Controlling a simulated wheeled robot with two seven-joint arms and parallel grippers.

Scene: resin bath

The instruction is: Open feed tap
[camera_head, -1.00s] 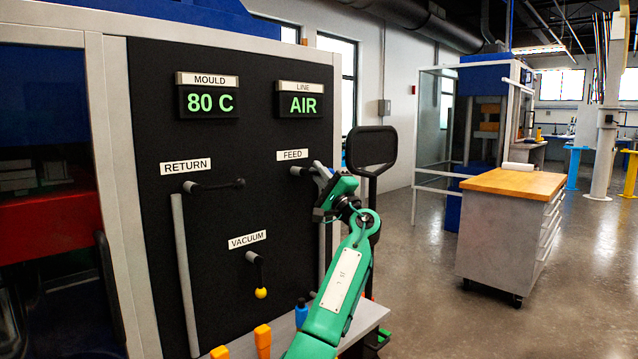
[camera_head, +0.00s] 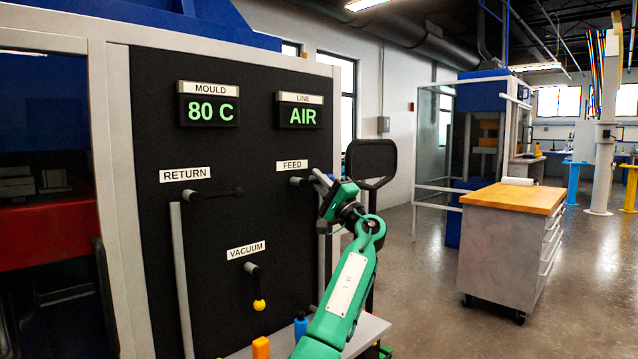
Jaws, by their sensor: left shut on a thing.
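The feed tap (camera_head: 298,181) sits on the black panel under the FEED label (camera_head: 292,165). Its dark hub shows at the panel, and the rest of its handle is hidden by my gripper. My left gripper (camera_head: 318,182) is at the tap's right side, shut on its handle, with the green arm coming up from below. My right gripper is not in view.
The return tap (camera_head: 212,193) has its handle level, pointing right. The vacuum tap (camera_head: 255,280) hangs down with a yellow knob. Displays read 80 C (camera_head: 210,110) and AIR (camera_head: 299,116). A grey ledge (camera_head: 366,332) with coloured bottles lies below. A wooden-topped cabinet (camera_head: 515,197) stands right.

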